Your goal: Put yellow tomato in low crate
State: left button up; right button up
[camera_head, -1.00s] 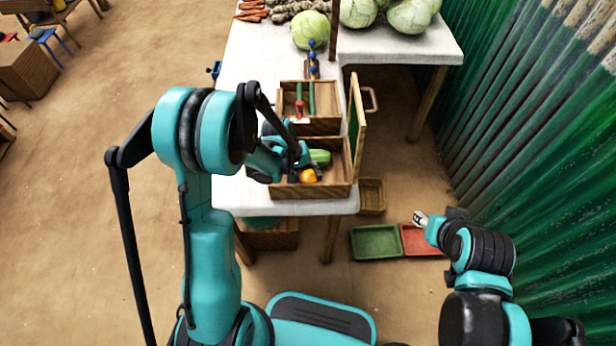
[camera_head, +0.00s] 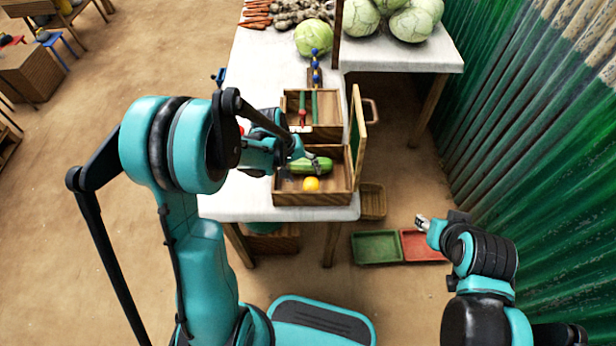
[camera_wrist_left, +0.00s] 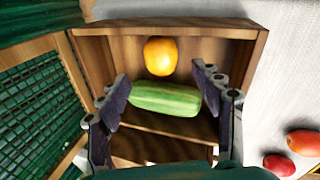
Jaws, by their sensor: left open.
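The yellow tomato (camera_head: 311,184) is round and orange-yellow. It lies inside the front wooden crate (camera_head: 312,199) on the table, near the front wall. A striped green vegetable (camera_head: 318,164) lies behind it in the same crate. My left gripper (camera_head: 303,155) is over this crate; the arm partly covers the crate's left side. The left wrist view shows its open fingers (camera_wrist_left: 163,88) on either side of the green vegetable (camera_wrist_left: 165,99), with the tomato (camera_wrist_left: 160,56) apart, beyond the fingertips. My right gripper (camera_head: 422,222) is away at the lower right, too small to read.
A second wooden crate (camera_head: 327,131) with thin items stands behind. A green-faced panel (camera_head: 357,137) rises along the crates' right side. Red tomatoes (camera_wrist_left: 303,142) lie on the tabletop outside. Green (camera_head: 377,247) and red (camera_head: 421,245) trays are below right, near the corrugated wall.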

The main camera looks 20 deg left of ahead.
pick_arm(q)
jog(key=s+a+r+m+t+y+p, duration=0.1)
jog(key=s+r+m+t+y, duration=0.2)
jog(key=s+r, duration=1.3)
jog(key=r+m+t, duration=0.1)
jog(key=m+t, duration=0.1)
jog(key=shift+r+t, duration=0.3)
jog(key=shift+a, duration=0.15)
